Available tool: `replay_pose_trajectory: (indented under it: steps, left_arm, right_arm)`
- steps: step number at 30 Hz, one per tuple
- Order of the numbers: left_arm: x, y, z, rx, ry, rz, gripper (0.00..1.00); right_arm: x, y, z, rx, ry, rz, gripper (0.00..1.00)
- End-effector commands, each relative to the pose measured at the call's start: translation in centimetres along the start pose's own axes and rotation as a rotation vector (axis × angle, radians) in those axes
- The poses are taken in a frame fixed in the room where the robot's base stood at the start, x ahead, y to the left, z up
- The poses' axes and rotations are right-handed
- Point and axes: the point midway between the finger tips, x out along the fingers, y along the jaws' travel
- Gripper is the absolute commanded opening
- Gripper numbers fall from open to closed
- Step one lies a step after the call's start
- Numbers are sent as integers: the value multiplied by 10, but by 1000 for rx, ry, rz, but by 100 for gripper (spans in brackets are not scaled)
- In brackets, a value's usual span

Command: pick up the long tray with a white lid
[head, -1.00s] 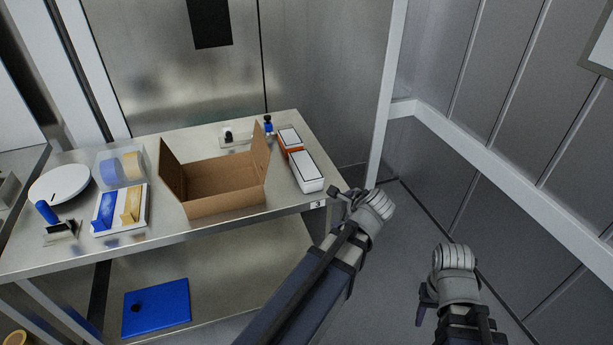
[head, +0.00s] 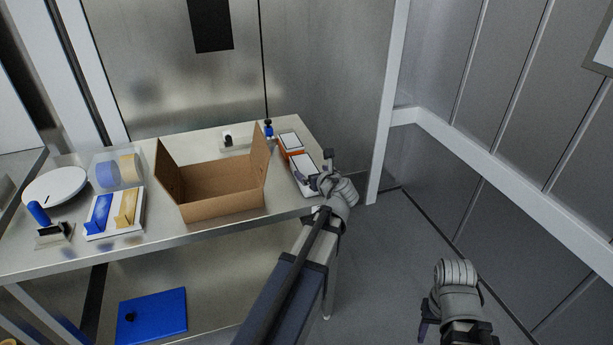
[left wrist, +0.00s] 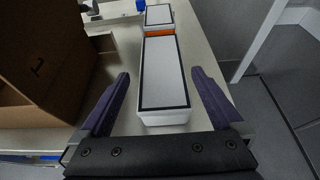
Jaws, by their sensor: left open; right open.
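The long tray with a white, dark-edged lid (head: 304,168) lies near the right end of the steel table. In the left wrist view the long tray (left wrist: 163,75) runs away from me between the open fingers. My left gripper (head: 325,170) is open at its near end, partly hiding it in the head view. In the left wrist view my left gripper (left wrist: 160,105) has a finger on each side, with gaps visible. My right gripper (head: 428,310) is open and empty, away from the table at the lower right.
A shorter orange tray with a white lid (head: 289,141) sits just behind the long tray. An open cardboard box (head: 222,204) stands to the left. Blue and yellow items, a scale (head: 55,187) and a clear container (head: 118,169) are further left.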

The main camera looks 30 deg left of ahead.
Motion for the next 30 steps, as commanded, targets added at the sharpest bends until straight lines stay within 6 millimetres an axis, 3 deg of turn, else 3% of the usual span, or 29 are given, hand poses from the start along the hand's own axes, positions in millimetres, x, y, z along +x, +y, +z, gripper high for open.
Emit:
replay_pose_trajectory:
  steps: [5, 12, 16, 23, 30]
  left_arm:
    - [4, 0, -2, -1, 0, 0, 100]
    - [36, -3, -14, -3, 1, 2, 100]
    - [51, -3, -11, -2, 1, 1, 100]
    - [52, -2, -9, -2, 1, 0, 100]
    - [52, -2, -9, -2, 1, 0, 75]
  right_arm:
    - [4, 0, 0, 0, 0, 0, 50]
    - [26, -2, -2, 0, 0, 0, 50]
    - [29, -3, -2, 0, 0, 0, 50]
    - [28, -3, -2, 0, 0, 0, 50]
    - [28, -3, -2, 0, 0, 0, 50]
